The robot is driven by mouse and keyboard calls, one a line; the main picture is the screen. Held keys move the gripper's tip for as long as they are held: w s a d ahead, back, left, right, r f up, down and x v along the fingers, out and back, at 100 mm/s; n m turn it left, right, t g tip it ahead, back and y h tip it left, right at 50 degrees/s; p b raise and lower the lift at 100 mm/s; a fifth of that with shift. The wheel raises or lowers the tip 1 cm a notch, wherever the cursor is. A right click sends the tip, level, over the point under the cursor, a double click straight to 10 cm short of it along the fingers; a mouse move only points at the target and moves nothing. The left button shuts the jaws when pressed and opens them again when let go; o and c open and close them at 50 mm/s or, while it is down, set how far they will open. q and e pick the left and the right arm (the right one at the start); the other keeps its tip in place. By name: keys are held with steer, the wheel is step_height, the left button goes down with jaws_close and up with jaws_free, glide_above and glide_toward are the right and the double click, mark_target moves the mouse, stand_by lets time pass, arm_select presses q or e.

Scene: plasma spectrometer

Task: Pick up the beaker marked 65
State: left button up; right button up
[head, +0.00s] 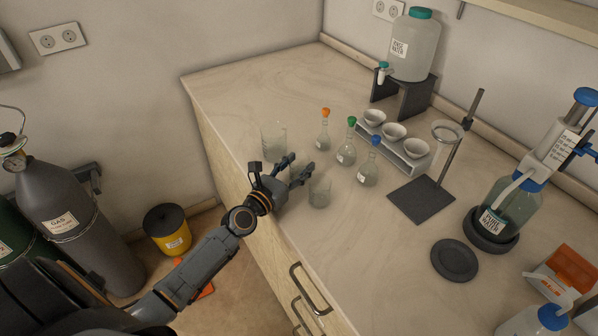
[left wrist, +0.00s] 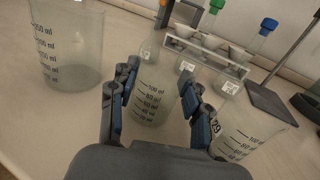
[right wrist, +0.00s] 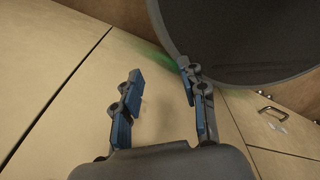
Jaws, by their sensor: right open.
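Three clear graduated beakers stand near the counter's left edge. The large beaker (head: 273,143) is farthest left and also shows in the left wrist view (left wrist: 66,45). A small middle beaker (left wrist: 153,97) stands between the fingers of my left gripper (left wrist: 162,80), which is open around it with no clear grip. The left gripper (head: 299,168) partly hides that beaker in the head view. Another small beaker (head: 319,193) stands to the right, with a label that seems to read 29 in the left wrist view (left wrist: 243,132). No 65 is readable. My right gripper (right wrist: 160,90) is open and empty.
Three stoppered flasks (head: 346,154) stand behind the beakers, before a rack of white bowls (head: 411,163). A ring stand (head: 421,202) and dark disc (head: 454,261) are farther right. Cabinet fronts (right wrist: 60,50) and a dark round surface (right wrist: 235,40) lie near my right gripper.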

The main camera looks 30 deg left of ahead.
arm_select(q)
steer(key=shift+c, duration=0.6)
